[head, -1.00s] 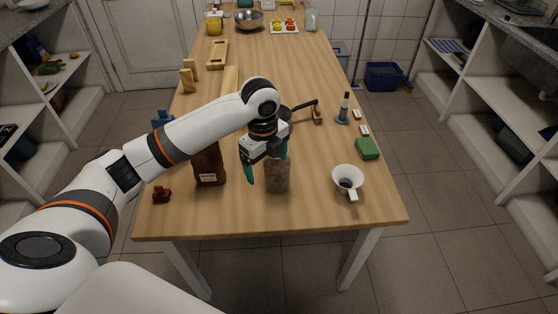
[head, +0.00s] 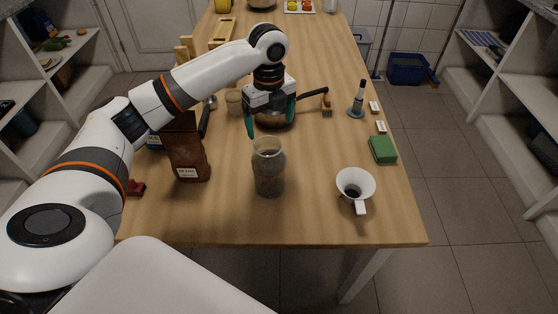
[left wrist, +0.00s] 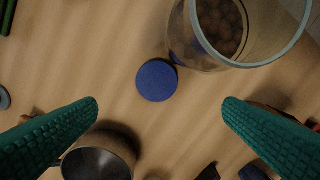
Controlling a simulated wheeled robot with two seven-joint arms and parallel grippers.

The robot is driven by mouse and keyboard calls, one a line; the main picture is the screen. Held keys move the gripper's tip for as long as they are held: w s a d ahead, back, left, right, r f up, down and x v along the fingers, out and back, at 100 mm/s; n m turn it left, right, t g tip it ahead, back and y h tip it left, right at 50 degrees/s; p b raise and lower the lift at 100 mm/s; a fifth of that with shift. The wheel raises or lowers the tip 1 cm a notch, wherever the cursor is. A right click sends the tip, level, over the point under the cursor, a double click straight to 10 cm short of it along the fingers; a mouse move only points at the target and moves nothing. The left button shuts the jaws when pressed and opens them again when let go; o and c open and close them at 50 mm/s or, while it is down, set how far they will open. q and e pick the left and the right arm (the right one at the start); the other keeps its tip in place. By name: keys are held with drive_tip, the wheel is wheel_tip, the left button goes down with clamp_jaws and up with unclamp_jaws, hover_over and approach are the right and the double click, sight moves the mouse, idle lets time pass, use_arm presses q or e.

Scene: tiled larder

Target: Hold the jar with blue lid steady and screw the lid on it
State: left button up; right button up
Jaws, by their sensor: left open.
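The jar (head: 268,172) is clear glass with brown contents and stands upright near the front of the table, its mouth open. In the left wrist view the jar (left wrist: 232,45) is at the top right. The blue lid (left wrist: 157,80) lies flat on the table close beside the jar in that view; I cannot make it out in the head view. My left gripper (head: 271,123) is open and empty, pointing down just behind and above the jar. In the left wrist view its two green fingers are spread wide, with the lid lying between and beyond their tips. My right gripper is not in view.
A brown bag (head: 187,152) stands left of the jar, with a small red object (head: 136,188) beside it. A dark pan (head: 273,120) is behind the gripper. The front table strip is clear.

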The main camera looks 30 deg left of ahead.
use_arm(q)
drive_tip(key=shift+w+f, duration=0.15)
drive_tip(key=shift+f, duration=3.55)
drive_tip(key=shift+w+d+f+b, duration=0.1)
drive_tip(key=shift+f+b, duration=0.2)
drive_tip(key=shift+f, duration=2.3)
drive_tip(key=c, duration=1.1)
drive_tip(key=shift+o, duration=0.2)
wheel_tip(320, 180, up, 18)
drive_tip(key=p, duration=0.1)
